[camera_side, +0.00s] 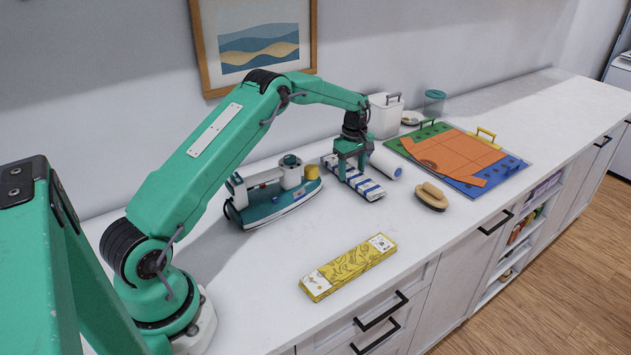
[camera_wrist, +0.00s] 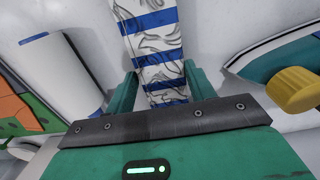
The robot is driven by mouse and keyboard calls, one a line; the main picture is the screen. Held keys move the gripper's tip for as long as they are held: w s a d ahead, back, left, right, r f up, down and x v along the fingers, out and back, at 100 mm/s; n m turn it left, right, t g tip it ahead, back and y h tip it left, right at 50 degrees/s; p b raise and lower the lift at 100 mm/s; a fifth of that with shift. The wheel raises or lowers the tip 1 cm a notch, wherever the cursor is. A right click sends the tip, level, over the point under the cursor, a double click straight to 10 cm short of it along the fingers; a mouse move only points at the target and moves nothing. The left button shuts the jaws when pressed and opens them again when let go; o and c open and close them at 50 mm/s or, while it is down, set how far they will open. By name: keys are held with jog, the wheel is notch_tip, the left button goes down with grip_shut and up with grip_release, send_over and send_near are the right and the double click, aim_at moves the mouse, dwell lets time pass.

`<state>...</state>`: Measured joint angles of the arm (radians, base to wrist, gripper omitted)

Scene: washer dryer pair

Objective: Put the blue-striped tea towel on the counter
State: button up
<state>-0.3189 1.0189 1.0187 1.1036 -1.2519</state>
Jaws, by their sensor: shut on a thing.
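The blue-striped tea towel (camera_side: 362,184) is a folded white strip with blue bands, low at the white counter (camera_side: 420,265). My gripper (camera_side: 350,163) points down over it, with the fingers on either side of the towel. In the wrist view the towel (camera_wrist: 155,45) runs between the two green fingers (camera_wrist: 156,90), and my gripper is shut on it. Whether the towel touches the counter or hangs just above it, I cannot tell. Part of the towel is hidden behind the fingers.
A yellow patterned pack (camera_side: 347,267) lies in front. An orange folded cloth (camera_side: 455,153) lies on a coloured board. The counter between is clear.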

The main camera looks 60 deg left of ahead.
jog(key=shift+f, duration=0.55)
dwell(0.4)
jog(key=o, duration=1.1)
jog(key=shift+r, duration=0.1)
